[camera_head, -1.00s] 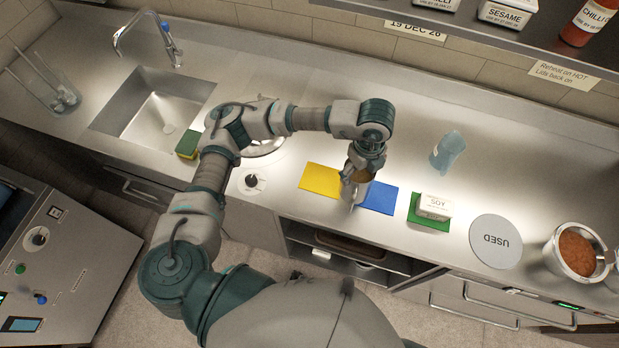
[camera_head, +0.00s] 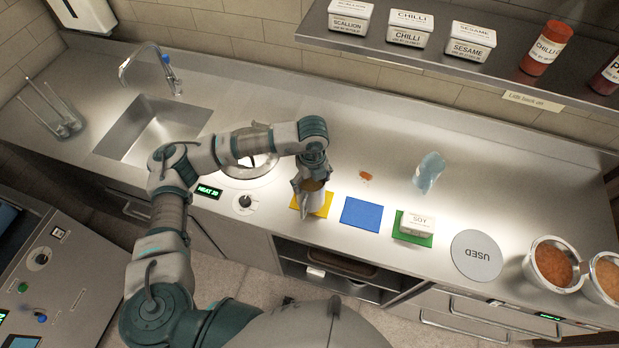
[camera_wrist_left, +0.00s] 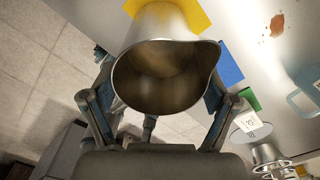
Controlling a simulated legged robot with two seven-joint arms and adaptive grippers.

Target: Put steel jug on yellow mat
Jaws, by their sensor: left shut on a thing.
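My left gripper (camera_head: 311,177) is shut on the steel jug (camera_head: 310,198). In the wrist view the jug (camera_wrist_left: 168,78) sits between both fingers, mouth toward the camera, and looks empty inside. The yellow mat (camera_head: 325,208) lies on the counter near its front edge, partly hidden by the jug. In the wrist view the yellow mat (camera_wrist_left: 192,14) shows behind the jug's far end. The jug is over the mat area, roughly upright; I cannot tell whether its base touches the mat. My right gripper is not in view.
A blue mat (camera_head: 361,212) lies bare to the right. Beyond it are a green mat (camera_head: 425,240) with a SOY tub (camera_head: 418,223), a USED disc (camera_head: 477,257) and sauce wells (camera_head: 553,264). A bluish clear jug (camera_head: 429,172) and an orange-brown spill (camera_head: 366,176) are behind.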

